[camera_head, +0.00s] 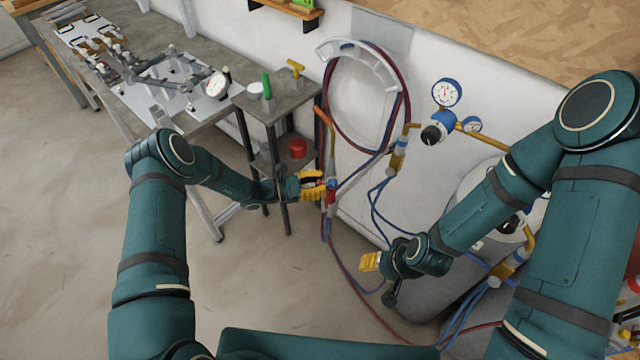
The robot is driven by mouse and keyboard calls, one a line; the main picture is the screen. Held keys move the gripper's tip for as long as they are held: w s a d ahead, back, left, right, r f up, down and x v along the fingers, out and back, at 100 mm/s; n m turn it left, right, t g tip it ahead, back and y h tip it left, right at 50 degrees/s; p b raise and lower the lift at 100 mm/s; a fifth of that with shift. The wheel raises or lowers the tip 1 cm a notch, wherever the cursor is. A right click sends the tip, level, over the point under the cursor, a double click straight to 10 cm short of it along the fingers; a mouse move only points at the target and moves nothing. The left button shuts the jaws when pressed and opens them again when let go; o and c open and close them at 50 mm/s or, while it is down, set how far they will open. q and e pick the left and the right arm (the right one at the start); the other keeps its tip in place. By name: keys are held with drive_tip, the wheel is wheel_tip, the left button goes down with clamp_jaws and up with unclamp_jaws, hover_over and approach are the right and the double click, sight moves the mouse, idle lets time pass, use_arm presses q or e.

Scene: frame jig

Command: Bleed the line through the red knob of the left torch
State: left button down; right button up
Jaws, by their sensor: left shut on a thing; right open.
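The left torch (331,160) hangs upright at the side of the small metal stand, with a bent copper-coloured tube on top and red and blue hoses below. Its red knob (332,186) is low on the torch body and partly hidden by the fingers. My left gripper (322,185), with yellow fingers, comes from the left and is shut on the knob. My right gripper (368,262) is open and empty, lower right of the torch, in front of the grey cylinder.
A hose coil (404,110) hangs on the white wall. A pressure gauge (446,93) and regulator are to its right. The stand (290,108) holds a green item and a red can (298,148). A workbench (130,97) stands at left. Loose hoses hang below the torch.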

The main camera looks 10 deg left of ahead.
use_arm(q)
drive_tip(key=m+b, duration=0.3)
drive_tip(key=shift+f, duration=0.2)
drive_tip(key=shift+r+m+b, duration=0.1)
drive_tip(key=shift+m+b, duration=0.9)
drive_tip(key=shift+m, duration=0.6)
drive_tip(key=c, duration=0.7)
unclamp_jaws()
drive_tip(key=shift+c, duration=0.2)
drive_tip(key=v, duration=1.2)
drive_tip(key=shift+f, duration=0.2)
